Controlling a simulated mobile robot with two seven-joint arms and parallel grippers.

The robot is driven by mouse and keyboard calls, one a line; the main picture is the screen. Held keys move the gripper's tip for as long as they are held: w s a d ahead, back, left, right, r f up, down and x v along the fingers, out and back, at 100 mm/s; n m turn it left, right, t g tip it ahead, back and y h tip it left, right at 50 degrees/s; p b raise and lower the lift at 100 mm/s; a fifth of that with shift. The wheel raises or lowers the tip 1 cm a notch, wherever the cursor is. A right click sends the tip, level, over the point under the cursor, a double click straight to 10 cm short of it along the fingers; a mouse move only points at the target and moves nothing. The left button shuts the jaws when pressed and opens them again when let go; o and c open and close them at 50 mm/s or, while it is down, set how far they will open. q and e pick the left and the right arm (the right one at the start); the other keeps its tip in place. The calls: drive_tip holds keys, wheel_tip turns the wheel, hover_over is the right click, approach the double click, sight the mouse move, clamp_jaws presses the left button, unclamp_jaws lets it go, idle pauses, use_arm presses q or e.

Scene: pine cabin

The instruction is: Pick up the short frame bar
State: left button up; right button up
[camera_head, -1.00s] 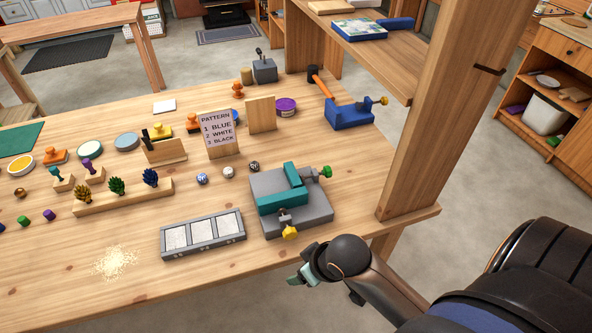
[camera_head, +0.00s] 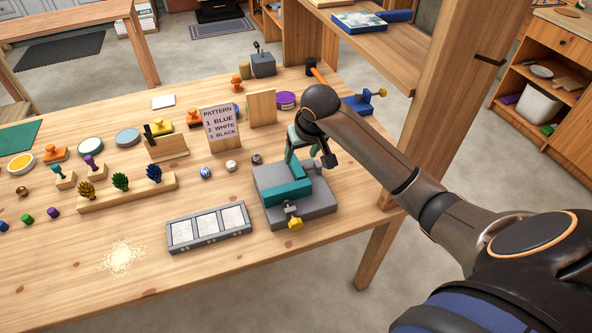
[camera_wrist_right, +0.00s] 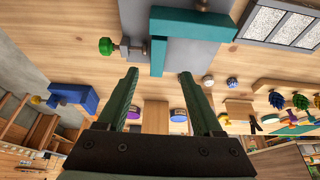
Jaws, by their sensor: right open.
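The short frame bar is a teal bar (camera_wrist_right: 158,56) that meets a longer teal bar (camera_wrist_right: 192,24) at a corner in the right wrist view. Both lie on a grey clamping jig (camera_wrist_right: 133,20). In the head view the jig (camera_head: 318,207) stands near the table's right end, with the long teal bar (camera_head: 286,194) at its front; my right gripper and arm partly cover the short bar. My right gripper (camera_head: 307,153) is above the jig's back part. In the wrist view its green fingers (camera_wrist_right: 158,74) are apart and empty, one on each side of the short bar's line. My left gripper is not in view.
A green-knobbed clamp screw (camera_wrist_right: 106,46) sits beside the short bar, and a yellow knob (camera_head: 295,223) is at the jig's front. A three-panel grey tray (camera_head: 209,228) lies left of the jig. A wooden post (camera_head: 425,130) stands close right of my arm.

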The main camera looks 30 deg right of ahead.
sight(298, 169)
drive_tip(key=x, duration=0.3)
drive_tip(key=shift+f, duration=0.1)
drive_tip(key=x, duration=0.4)
drive_tip(key=shift+s+d+f, duration=0.1)
drive_tip(key=shift+s+d, duration=0.05)
drive_tip(key=shift+s, duration=0.1)
drive_tip(key=shift+w+f, duration=0.25)
drive_tip(key=shift+f, duration=0.3)
drive_tip(key=shift+c, duration=0.3)
clamp_jaws()
